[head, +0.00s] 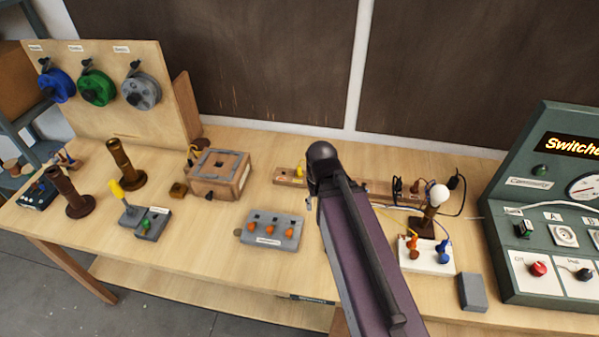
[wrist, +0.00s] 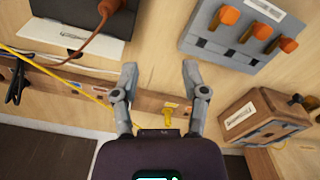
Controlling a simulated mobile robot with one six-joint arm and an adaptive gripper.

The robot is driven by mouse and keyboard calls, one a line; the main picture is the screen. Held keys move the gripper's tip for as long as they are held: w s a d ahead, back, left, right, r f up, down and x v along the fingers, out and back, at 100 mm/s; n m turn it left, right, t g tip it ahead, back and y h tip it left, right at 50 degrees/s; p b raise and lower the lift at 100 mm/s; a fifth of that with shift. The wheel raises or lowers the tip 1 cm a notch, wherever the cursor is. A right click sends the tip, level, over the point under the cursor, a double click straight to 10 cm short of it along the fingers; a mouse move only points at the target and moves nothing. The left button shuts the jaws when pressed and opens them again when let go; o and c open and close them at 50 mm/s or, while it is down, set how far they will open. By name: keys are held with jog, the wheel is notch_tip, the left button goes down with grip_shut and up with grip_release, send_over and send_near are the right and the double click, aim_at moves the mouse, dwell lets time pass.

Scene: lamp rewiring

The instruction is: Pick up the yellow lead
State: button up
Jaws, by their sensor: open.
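The yellow lead shows in the wrist view as a small yellow end (wrist: 168,112) by the wooden rail (wrist: 150,102), between my finger bases and beyond the gripper body. A thin yellow cable (wrist: 62,80) runs at the left of that view; I cannot tell if it joins that end. In the head view a small yellow piece (head: 300,169) shows at the rail's left part. My gripper (wrist: 160,70) is open, with bare wood between its fingertips and nothing held. In the head view my arm hides the gripper and the rail's middle.
A grey block with orange plugs (head: 270,231) and a wooden box (head: 220,174) stand left of my arm. A white board with orange and blue plugs (head: 427,257) and a bulb (head: 438,194) stand right. A green panel (head: 540,190) is at the far right.

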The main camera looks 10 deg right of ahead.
jog(key=shift+a, duration=0.15)
jog(key=shift+o, duration=0.6)
notch_tip(320, 180, up, 3)
jog(key=m+p, duration=0.3)
jog(key=m, duration=0.4)
send_over(299, 167)
jog(key=shift+w+r, duration=0.1)
jog(key=shift+r, duration=0.1)
jog(key=shift+f, duration=0.1)
notch_tip(299, 167, down, 8)
jog(key=b, duration=0.8)
jog(key=shift+f, duration=0.25)
jog(key=shift+f, duration=0.1)
jog(key=shift+f+b, duration=2.5)
jog(key=shift+b, duration=0.25)
